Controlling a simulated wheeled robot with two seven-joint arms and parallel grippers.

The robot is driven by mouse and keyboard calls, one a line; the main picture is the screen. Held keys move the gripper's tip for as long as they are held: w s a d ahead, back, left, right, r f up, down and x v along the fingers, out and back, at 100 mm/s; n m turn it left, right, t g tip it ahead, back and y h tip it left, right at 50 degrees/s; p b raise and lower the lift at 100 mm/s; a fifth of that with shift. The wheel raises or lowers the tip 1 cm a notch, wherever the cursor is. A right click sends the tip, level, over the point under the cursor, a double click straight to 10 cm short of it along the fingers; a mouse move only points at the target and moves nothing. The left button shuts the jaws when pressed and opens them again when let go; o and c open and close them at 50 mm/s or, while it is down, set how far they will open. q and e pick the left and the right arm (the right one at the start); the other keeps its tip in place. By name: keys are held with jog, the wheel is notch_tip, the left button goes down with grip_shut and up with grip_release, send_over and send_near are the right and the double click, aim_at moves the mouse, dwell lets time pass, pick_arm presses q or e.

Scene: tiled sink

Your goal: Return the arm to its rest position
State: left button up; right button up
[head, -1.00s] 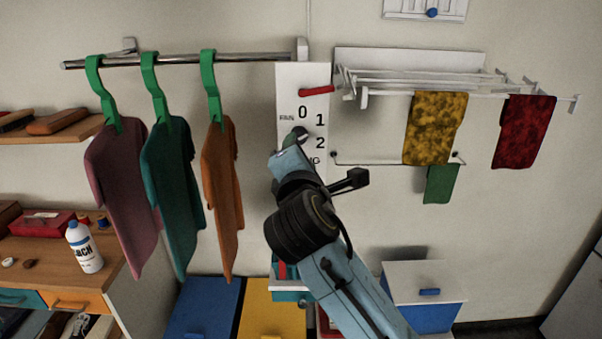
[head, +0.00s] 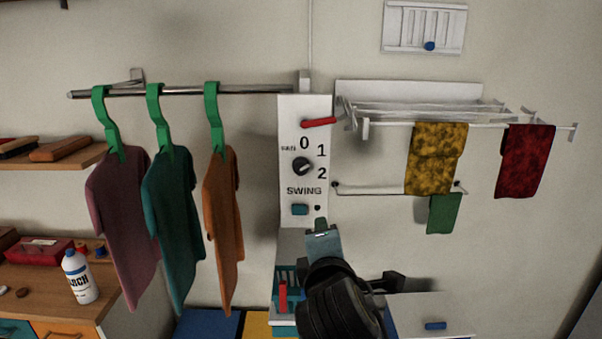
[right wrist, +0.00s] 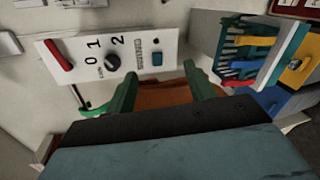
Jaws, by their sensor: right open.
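My right arm (head: 335,300) comes up from the bottom of the head view. Its gripper (head: 321,226) is in front of the lower end of the white control panel (head: 290,120), below the dial. In the right wrist view the two green fingers of the gripper (right wrist: 160,82) stand apart with nothing between them. The panel's black dial (head: 302,166) is uncovered, with 0, 1 and 2 around it; it also shows in the right wrist view (right wrist: 112,63). A red lever (head: 319,122) is above the dial and a teal button (head: 300,210) is under the word SWING. My left gripper is not in view.
Shirts on green hangers (head: 160,118) hang from a rail (head: 200,90) at left. A drying rack (head: 420,112) with yellow and red cloths is at right.

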jog(key=s+d+f+m+g, duration=0.3)
jog(key=s+d+f+m, duration=0.25)
jog(key=f, duration=0.45)
jog(key=s+d+f+m+g, duration=0.45)
jog(key=s+f, duration=0.25)
jog(key=f, duration=0.2)
jog(key=s+d+f+m+g, duration=0.2)
jog(key=s+d+f+m, duration=0.25)
jog(key=s, duration=0.45)
jog(key=s+d+f+m+g, duration=0.3)
jog(key=s+d+f+m, duration=0.15)
jog(key=s, duration=0.35)
notch_tip(320, 180, down, 28)
jog(key=s+a+n+b, duration=0.1)
jog(key=b, duration=0.5)
jog(key=s+d+f+g+b, duration=0.1)
jog(key=s+f+b, duration=0.1)
jog(key=s+f, duration=0.6)
jog(key=s+d+f+g+b, duration=0.1)
jog(key=s+f+b, duration=0.2)
jog(key=s+f, duration=0.6)
notch_tip(320, 180, down, 5)
jog(key=shift+s+d, duration=0.15)
jog(key=shift+d, duration=0.25)
